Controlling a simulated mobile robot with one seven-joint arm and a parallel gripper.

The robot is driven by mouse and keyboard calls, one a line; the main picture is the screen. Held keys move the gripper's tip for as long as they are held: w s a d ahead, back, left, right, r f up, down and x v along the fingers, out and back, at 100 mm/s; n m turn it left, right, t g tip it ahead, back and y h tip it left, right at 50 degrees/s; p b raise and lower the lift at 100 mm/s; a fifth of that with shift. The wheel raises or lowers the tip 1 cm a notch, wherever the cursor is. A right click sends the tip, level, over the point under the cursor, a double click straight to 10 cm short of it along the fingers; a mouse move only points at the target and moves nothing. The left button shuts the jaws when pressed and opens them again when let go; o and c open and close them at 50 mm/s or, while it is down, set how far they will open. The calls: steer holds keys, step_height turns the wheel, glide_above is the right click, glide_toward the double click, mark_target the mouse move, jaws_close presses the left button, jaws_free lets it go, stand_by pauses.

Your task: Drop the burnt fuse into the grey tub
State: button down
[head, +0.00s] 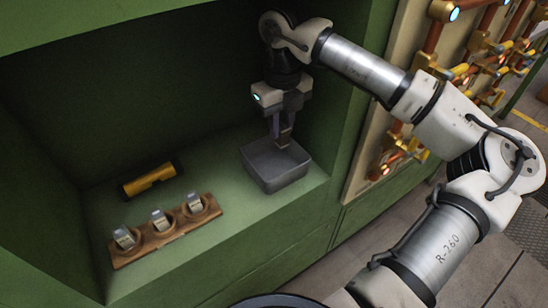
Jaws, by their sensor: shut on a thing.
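The grey tub (274,168) is an open square container on the green ledge, at the right end of the recess. My gripper (283,136) points straight down over the tub. Its fingers are shut on a small dark, brownish thing, which I take to be the burnt fuse (285,142). The fuse is small and partly covered by the fingers, so its markings cannot be read. The fingertips overlap the tub's opening in the picture; their exact height over its floor is hard to tell.
A wooden rack (166,235) holding three silver-topped pieces stands at the front left of the ledge. A yellow and black cylinder (149,180) lies behind it. The recess's green right wall (345,110) is close beside the tub. Copper pipes (432,40) run outside to the right.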

mark_target(281, 142)
steer(key=shift+f+b, duration=1.3)
steer(key=shift+f, duration=1.35)
steer(key=c, duration=1.1)
jaws_free()
steer(key=shift+c, duration=0.2)
steer(key=shift+r, duration=0.1)
step_height(281, 142, up, 7)
steer(key=shift+r+b, duration=0.2)
steer(key=shift+b, duration=0.1)
